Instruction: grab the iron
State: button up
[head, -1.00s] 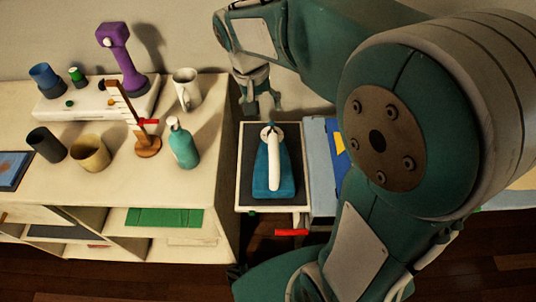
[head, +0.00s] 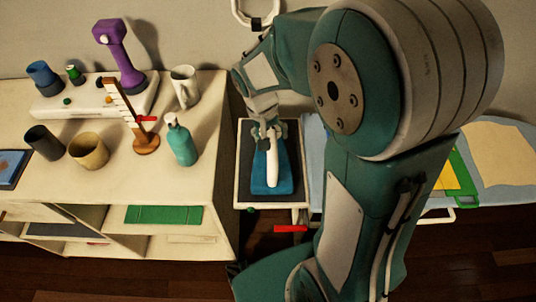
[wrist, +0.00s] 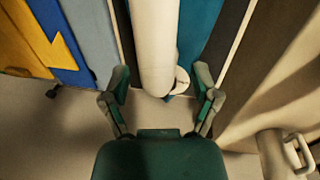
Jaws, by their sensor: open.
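The iron (head: 271,177) has a blue-teal base and a white handle. It stands on a small dark-topped stand with a pale rim (head: 244,196) between the shelf unit and the ironing board. My gripper (head: 268,128) is at the far end of the iron, over the end of its handle. In the wrist view my gripper (wrist: 163,96) is open, with one finger on each side of the white handle (wrist: 155,45). The fingers look apart from the handle. The blue base (wrist: 195,30) shows beyond it.
The shelf unit (head: 205,150) stands close on the left, holding a teal bottle (head: 182,143), a white mug (head: 186,86), cups and a purple object (head: 119,55). The ironing board (head: 490,196) with folded cloths lies to the right. The wall is close behind.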

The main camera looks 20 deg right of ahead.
grip_shut()
jog(key=shift+r, duration=0.15)
